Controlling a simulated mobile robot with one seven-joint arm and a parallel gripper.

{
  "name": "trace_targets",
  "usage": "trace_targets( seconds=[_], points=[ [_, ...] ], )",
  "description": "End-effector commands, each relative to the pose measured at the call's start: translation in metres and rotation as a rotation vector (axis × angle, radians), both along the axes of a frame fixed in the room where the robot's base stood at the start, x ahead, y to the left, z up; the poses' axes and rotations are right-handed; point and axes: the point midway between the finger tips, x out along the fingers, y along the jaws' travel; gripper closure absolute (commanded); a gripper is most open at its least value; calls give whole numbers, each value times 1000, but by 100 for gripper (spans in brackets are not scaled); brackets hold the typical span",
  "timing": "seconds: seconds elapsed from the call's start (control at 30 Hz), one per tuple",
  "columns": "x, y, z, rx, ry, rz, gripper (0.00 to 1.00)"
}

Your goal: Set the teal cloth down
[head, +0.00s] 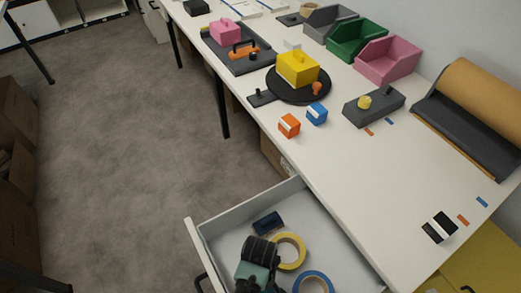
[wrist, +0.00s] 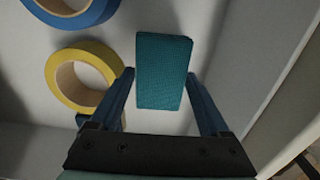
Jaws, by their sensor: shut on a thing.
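The teal cloth (wrist: 163,66) is a flat, folded rectangle with a woven texture. In the wrist view it sits between the fingertips of my gripper (wrist: 159,76), which is shut on it, and it reaches out past the tips. Pale drawer floor lies behind it; I cannot tell whether the cloth touches that floor. In the head view my dark wrist is over the open drawer (head: 192,236), and I cannot make out the cloth there.
A yellow tape roll (head: 289,252) and a blue tape roll (head: 314,281) lie in the drawer beside my gripper. A small dark blue block (head: 267,222) shows near my wrist. The drawer's walls stand close. The white tabletop (head: 345,185) beside the drawer has clear room.

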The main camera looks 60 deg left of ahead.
Motion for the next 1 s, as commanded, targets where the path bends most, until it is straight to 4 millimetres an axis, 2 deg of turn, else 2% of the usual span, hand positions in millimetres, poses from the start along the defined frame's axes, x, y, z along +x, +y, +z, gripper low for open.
trace_targets(
  seconds=[0.1,0.23,0.67,0.7,0.77,0.8,1.0],
  points=[
    [0,0,-19,-2,2,0,72],
    [0,0,-34,-1,1,0,72],
    [0,0,-40,0,1,-1,72],
    [0,0,-39,0,1,-1,13],
    [0,0,-39,0,1,-1,2],
    [0,0,-39,0,1,-1,0],
    [0,0,-38,0,1,-1,0]
  ],
)
